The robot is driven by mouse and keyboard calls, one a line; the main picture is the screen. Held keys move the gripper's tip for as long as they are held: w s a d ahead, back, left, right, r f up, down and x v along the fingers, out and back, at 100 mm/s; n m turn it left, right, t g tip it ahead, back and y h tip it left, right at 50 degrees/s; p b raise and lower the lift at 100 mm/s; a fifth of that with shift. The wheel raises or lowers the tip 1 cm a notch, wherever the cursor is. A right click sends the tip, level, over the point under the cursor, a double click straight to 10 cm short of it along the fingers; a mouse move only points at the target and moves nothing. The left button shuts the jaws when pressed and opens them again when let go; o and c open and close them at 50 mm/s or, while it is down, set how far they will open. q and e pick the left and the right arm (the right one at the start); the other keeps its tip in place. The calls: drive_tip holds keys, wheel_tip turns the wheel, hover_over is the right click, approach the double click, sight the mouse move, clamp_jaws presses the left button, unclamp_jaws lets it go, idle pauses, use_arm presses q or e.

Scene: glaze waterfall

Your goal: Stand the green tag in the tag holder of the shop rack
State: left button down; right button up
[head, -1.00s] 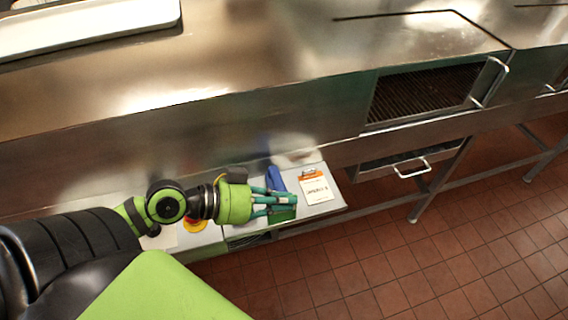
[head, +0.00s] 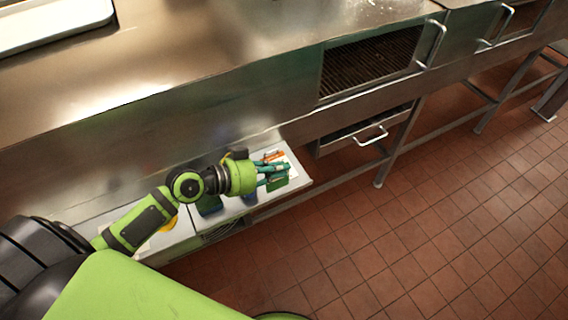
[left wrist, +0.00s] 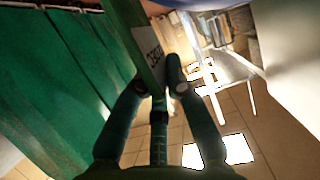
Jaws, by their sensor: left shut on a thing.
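My left gripper (head: 275,173) is shut on the green tag (head: 278,185), above the right end of a low pale shelf. The tag shows as a green patch by the fingertips. In the left wrist view the tag (left wrist: 127,28) rises between the fingers (left wrist: 155,98), tilted, with a white lettered label. I cannot clearly make out the shop rack or its tag holder. My right gripper is not in view.
A white card with an orange top (head: 273,156) is partly hidden behind my gripper. Blue (head: 249,197) and dark green (head: 208,206) items stand on the shelf (head: 300,181). A steel counter (head: 200,60) runs behind. Tiled floor (head: 400,240) is clear at right.

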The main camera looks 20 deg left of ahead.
use_arm(q)
drive_tip(key=w, duration=0.1)
drive_tip(key=w+f, duration=0.1)
drive_tip(key=f, duration=0.1)
drive_tip(key=shift+w+d, duration=0.25)
drive_tip(key=shift+w, duration=0.15)
drive_tip(key=shift+w+f, duration=0.1)
drive_tip(key=shift+f, duration=0.2)
drive_tip(key=c, duration=1.3)
unclamp_jaws()
drive_tip(key=shift+r, duration=0.1)
